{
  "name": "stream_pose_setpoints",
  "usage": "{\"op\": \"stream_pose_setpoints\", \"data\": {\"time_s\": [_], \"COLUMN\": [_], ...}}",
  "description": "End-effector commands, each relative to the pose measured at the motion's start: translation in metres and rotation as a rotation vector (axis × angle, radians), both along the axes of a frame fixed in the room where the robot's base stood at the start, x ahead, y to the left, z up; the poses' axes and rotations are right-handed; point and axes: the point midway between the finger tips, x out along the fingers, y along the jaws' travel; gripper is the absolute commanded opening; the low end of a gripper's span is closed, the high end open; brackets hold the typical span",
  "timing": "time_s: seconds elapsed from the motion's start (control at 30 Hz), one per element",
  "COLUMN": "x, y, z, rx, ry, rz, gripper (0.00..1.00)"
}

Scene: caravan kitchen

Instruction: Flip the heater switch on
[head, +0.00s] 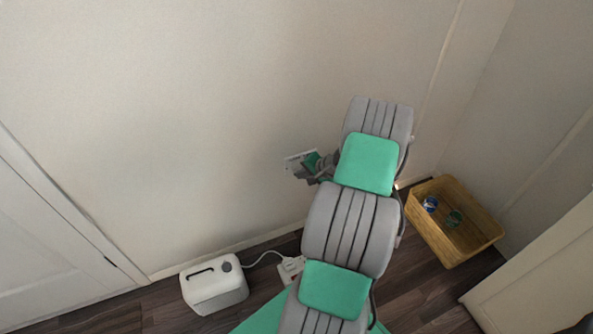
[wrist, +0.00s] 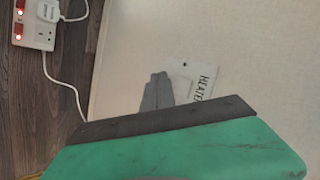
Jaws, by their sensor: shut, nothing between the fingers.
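A pale wall plate (head: 294,160) sits low on the cream wall, partly covered by my gripper. In the wrist view the plate (wrist: 186,66) bears a white label (wrist: 206,81) with dark letters reading "HEATER". My gripper (wrist: 157,78) has its grey fingers together, empty, with the tips beside the plate's left part. Whether the tips touch the plate or wall I cannot tell. The switch's rocker and its position cannot be made out; the green gripper body covers the lower part of the wrist view.
A white boxy appliance (head: 214,286) stands on the dark floor, its cable running to a power strip (head: 290,271). The strip's red switches (wrist: 18,37) show in the wrist view. A wicker basket (head: 463,249) with small items stands at right. The wall left of the plate is clear.

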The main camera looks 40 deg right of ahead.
Motion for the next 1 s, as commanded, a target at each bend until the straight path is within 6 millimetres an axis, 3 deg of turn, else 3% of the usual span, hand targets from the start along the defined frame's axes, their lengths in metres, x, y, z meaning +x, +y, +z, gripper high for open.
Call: {"op": "stream_pose_setpoints", "data": {"time_s": [0.7,1.0], "x": [0.005,-0.007], "y": [-0.001,0.002], "z": [-0.001,0.002], "rx": [0.000,0.001], "ry": [0.000,0.000], "rz": [0.000,-0.002], "gripper": [0.00,0.00]}}
